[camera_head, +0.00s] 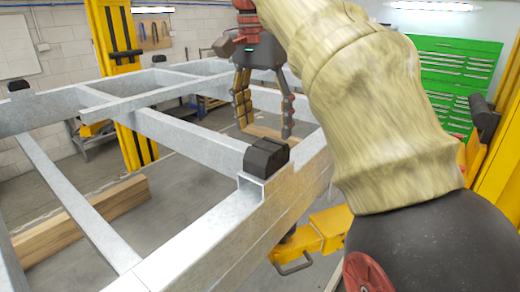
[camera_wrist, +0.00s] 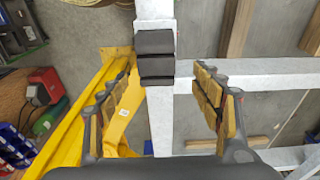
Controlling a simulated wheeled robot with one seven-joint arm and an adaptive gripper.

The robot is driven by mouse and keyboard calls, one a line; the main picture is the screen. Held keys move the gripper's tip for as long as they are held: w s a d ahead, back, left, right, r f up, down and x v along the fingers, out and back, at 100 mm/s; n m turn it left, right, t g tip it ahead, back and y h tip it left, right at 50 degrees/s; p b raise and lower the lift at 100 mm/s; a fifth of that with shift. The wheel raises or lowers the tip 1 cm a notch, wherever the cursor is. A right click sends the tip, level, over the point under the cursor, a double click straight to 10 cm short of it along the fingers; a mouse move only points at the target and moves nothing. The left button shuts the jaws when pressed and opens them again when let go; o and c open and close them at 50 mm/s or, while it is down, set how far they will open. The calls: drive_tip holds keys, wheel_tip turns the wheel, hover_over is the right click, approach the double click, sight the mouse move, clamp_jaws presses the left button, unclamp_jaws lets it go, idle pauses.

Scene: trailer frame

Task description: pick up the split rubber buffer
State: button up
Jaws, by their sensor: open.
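A black rubber buffer (camera_head: 265,157) sits on the near corner of the galvanised trailer frame (camera_head: 200,243). In the wrist view the same black block (camera_wrist: 155,57) shows dark lines across it, which look like splits or grooves. My gripper (camera_head: 265,128) is open and empty, pointing down above the buffer and apart from it. In the wrist view my gripper's padded fingers (camera_wrist: 164,80) stand wide on both sides, with the buffer between and slightly beyond the tips. I cannot tell the exact height gap.
Other black buffers sit on the frame at far left (camera_head: 18,86) and back (camera_head: 158,58). Yellow lift posts (camera_head: 118,50) and a yellow lift arm (camera_head: 328,228) stand around the frame. Timber beams (camera_head: 85,222) lie below. A green tool cabinet (camera_head: 455,65) stands behind.

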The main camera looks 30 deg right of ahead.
sight(267, 145)
drive_tip(key=shift+s+f, duration=0.25)
drive_tip(key=shift+f, duration=0.65)
drive_tip(key=f, duration=0.4)
drive_tip(key=shift+d+f, duration=0.2)
drive_tip(key=shift+f, duration=0.1)
drive_tip(key=shift+w+f, duration=0.1)
drive_tip(key=shift+f, duration=0.05)
drive_tip(key=shift+c, duration=0.4)
drive_tip(key=c, duration=1.4)
